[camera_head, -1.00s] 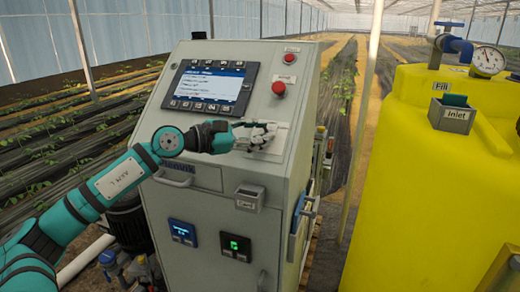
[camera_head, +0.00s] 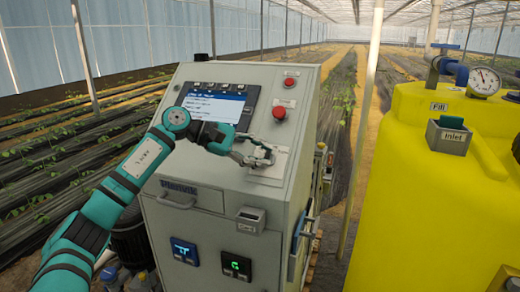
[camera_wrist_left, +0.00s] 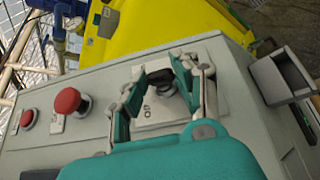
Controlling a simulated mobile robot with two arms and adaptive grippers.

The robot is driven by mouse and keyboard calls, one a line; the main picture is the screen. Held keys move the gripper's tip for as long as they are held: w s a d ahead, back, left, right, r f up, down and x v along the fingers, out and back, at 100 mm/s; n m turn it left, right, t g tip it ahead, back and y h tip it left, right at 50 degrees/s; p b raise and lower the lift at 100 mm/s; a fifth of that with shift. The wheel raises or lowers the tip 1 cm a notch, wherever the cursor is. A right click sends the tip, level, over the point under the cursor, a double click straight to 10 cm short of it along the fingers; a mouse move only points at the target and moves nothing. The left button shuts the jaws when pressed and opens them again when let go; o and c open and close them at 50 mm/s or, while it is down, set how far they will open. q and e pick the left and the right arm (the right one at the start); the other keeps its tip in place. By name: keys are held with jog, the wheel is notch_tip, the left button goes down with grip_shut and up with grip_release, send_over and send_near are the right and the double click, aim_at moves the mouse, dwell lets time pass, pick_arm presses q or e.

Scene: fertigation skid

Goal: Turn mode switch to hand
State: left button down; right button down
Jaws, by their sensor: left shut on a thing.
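The mode switch is a black knob (camera_wrist_left: 163,88) on a pale square plate (camera_wrist_left: 155,120) on the sloped top panel of the grey cabinet. My left gripper (camera_head: 262,155) is at this plate (camera_head: 272,168) in the head view, its fingers slanting down to the right. In the left wrist view, the gripper (camera_wrist_left: 166,77) has one finger on each side of the knob and is shut on it. The fingers partly hide the plate and its markings, so I cannot read the knob's position. My right gripper is in neither view.
A red mushroom button (camera_head: 279,113) and a smaller red one (camera_head: 290,82) sit up the panel, beside a screen (camera_head: 213,103). A card holder (camera_head: 250,218) juts from the cabinet front. A yellow tank (camera_head: 430,180) stands to the right, with a gap between.

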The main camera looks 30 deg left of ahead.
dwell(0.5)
pick_arm(q)
jog(key=c, duration=1)
grip_release()
jog(key=v, duration=1.2)
